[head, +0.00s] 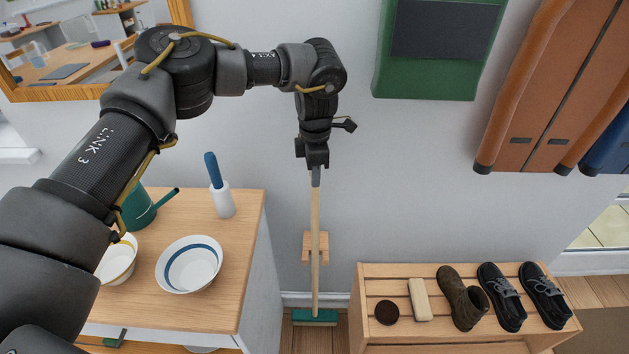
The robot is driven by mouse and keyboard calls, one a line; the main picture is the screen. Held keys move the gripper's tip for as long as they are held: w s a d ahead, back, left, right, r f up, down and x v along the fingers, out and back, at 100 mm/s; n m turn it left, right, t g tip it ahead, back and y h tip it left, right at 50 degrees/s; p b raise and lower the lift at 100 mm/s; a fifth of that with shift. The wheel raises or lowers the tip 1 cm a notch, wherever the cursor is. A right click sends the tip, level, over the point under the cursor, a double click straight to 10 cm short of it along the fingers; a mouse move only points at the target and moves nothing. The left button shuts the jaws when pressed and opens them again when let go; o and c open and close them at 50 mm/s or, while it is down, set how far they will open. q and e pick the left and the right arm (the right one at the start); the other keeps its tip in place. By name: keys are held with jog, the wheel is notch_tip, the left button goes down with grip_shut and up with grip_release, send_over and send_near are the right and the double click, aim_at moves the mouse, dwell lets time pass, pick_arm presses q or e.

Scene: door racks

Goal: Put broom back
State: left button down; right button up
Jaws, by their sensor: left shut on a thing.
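The broom (315,215) stands nearly upright against the white wall in the head view, between the cabinet and the shoe rack. It has a pale wooden handle with a grey top end and a green head (315,317) low down at the floor. My left gripper (315,166) is shut on the top end of the handle, from above. A small wooden wall holder (322,241) is behind the handle at mid height. I cannot tell whether the handle sits in the holder or only passes in front of it. My right gripper is not in view.
A wooden-topped cabinet (245,215) at left bears bowls (190,264), a green watering can (138,210) and a blue-handled brush in a white holder (221,198). A slatted rack (440,335) with shoes stands at right.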

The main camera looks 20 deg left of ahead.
pick_arm(q)
jog(key=f+p, duration=0.1)
jog(key=f, duration=0.2)
jog(key=shift+w+a+f, duration=0.1)
jog(key=shift+w+f, duration=0.1)
jog(key=shift+f, duration=0.1)
jog(key=c, duration=1.2)
grip_release()
jog(key=shift+f, duration=0.1)
jog(key=shift+c, duration=0.2)
